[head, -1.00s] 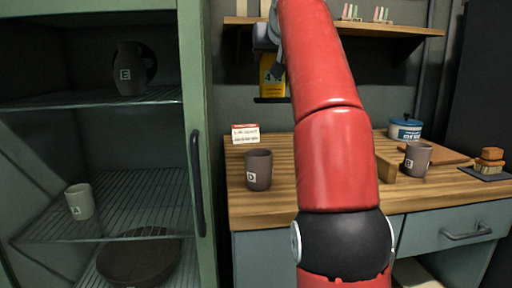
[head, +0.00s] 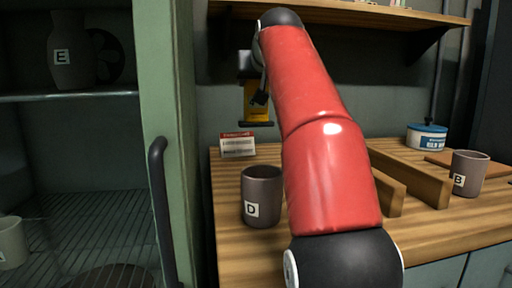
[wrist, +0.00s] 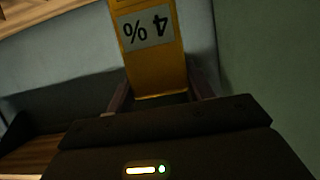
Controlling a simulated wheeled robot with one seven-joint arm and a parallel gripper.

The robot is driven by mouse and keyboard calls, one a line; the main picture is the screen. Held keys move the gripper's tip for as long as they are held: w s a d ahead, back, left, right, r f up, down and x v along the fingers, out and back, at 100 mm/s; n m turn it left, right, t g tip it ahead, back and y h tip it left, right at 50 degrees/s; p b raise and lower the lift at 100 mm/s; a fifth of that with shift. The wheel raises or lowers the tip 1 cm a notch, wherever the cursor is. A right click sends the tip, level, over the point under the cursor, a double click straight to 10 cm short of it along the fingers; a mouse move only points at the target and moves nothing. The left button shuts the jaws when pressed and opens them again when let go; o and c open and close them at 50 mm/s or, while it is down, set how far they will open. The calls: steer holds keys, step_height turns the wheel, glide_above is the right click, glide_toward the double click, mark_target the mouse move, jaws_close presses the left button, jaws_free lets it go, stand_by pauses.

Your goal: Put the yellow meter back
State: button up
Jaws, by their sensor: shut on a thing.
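The yellow meter (head: 254,112) is at the wall behind the counter, upright, just above or on a small dark ledge (head: 257,124). I cannot tell whether it rests on the ledge. My gripper (head: 260,98) is shut on the meter, partly hidden by my red arm in the head view. In the wrist view the meter (wrist: 155,60) stands between the two fingers of my gripper (wrist: 160,92). Its pale label reads "4 %" upside down there.
Mug B (head: 468,172) and a blue-lidded tub (head: 427,137) are to the right. An open-shelved green cabinet (head: 165,80) stands left. A wooden shelf (head: 375,14) hangs above.

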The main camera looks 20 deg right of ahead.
mark_target(258, 124)
step_height(258, 124, down, 11)
steer(key=b, duration=0.4)
steer(key=shift+f+b, duration=0.1)
steer(key=shift+b, duration=0.2)
steer(key=shift+f, duration=0.2)
steer(key=o, duration=1.4)
steer(key=shift+r, duration=0.15)
steer(key=shift+s+r, duration=0.15)
steer(key=shift+s, duration=0.05)
steer(key=v, duration=1.1)
steer(key=shift+s+a+r, duration=0.1)
steer(key=shift+s+a, duration=0.05)
steer(key=shift+s, duration=0.15)
